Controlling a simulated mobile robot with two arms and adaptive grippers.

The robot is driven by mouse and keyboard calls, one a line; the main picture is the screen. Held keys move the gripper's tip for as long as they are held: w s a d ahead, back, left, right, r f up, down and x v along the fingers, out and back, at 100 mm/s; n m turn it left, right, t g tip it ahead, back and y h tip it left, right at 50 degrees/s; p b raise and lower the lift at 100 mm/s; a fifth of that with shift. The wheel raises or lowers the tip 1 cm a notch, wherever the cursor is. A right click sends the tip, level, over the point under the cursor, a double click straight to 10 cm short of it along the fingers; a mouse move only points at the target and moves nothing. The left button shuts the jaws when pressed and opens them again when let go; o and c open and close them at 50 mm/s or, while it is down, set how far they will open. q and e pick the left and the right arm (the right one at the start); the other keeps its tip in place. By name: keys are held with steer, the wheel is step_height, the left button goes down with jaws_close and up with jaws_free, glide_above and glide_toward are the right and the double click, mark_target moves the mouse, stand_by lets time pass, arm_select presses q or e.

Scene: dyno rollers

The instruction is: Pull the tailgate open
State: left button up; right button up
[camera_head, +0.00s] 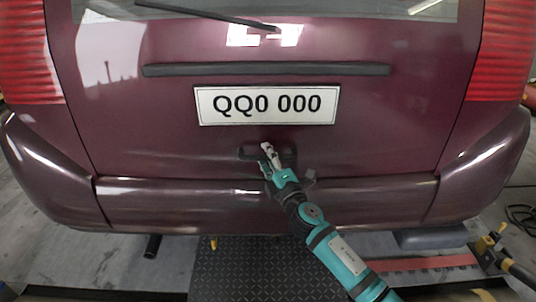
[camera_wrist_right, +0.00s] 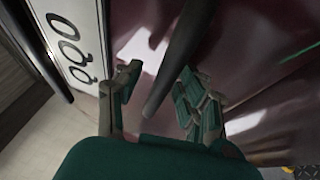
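The maroon tailgate (camera_head: 140,125) fills the middle of the head view and looks shut, its lower edge close above the bumper. A small dark handle (camera_head: 247,154) sits on it below the number plate. My right gripper (camera_head: 268,150) is at this handle and hides part of it. In the right wrist view, my right gripper's two fingers (camera_wrist_right: 162,90) are apart. My left gripper is in neither view.
The number plate (camera_head: 265,105) and a dark trim strip (camera_head: 265,69) are above the handle. The bumper (camera_head: 220,200) juts out below the tailgate. A dark tread plate (camera_head: 245,270) lies on the floor, with a yellow-handled fixture (camera_head: 490,245) at right.

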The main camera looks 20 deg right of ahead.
jaws_close()
steer(key=shift+r, duration=0.15)
stand_by(0.5)
